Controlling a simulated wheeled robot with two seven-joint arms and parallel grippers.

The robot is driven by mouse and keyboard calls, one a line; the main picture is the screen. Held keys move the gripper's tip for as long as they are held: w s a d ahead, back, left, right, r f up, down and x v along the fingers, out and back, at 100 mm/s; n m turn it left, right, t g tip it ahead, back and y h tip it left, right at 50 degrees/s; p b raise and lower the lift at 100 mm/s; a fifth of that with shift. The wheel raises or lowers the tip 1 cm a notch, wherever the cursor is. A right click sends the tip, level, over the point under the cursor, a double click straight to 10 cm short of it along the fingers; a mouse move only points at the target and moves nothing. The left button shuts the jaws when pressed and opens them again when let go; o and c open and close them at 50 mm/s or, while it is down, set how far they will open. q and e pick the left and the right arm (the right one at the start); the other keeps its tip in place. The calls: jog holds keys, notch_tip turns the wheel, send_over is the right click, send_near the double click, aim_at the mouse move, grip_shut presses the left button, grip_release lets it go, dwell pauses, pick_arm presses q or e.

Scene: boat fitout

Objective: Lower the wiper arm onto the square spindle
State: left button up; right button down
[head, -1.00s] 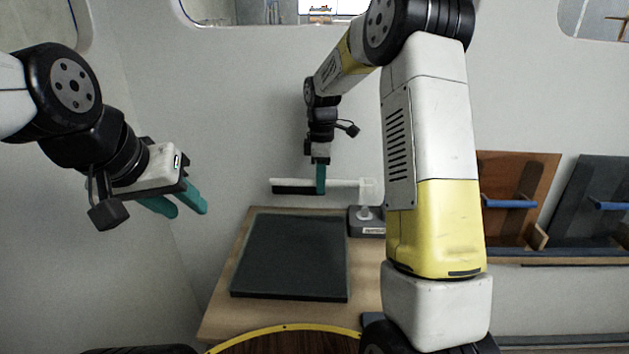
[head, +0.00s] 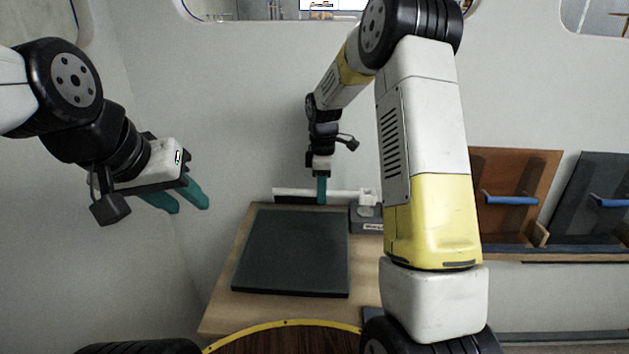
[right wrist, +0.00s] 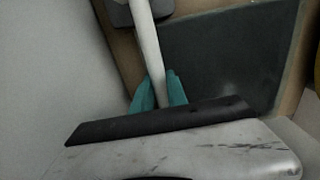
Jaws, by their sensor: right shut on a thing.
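The wiper arm is a white bar (head: 345,194) with a dark strip under its left part, held level above the back of the wooden bench. My right gripper (head: 321,201) is shut on it near its middle. In the right wrist view the bar (right wrist: 146,45) runs from between the teal fingers (right wrist: 160,97) to the grey spindle block. This block (head: 367,226) sits at the bench's back right. The arm's right end is over the block and hides the spindle; I cannot tell whether they touch. My left gripper (head: 190,208) is open and empty, off to the left.
A dark mat (head: 290,252) covers much of the bench (head: 222,310). A brown panel (head: 512,170) and a dark panel (head: 597,185), both with blue handles, stand on a ledge at right. A pale wall is close behind the bench.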

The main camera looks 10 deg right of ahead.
jog(key=shift+f, duration=1.7)
jog(key=c, duration=1.2)
grip_release()
jog(key=shift+c, duration=0.2)
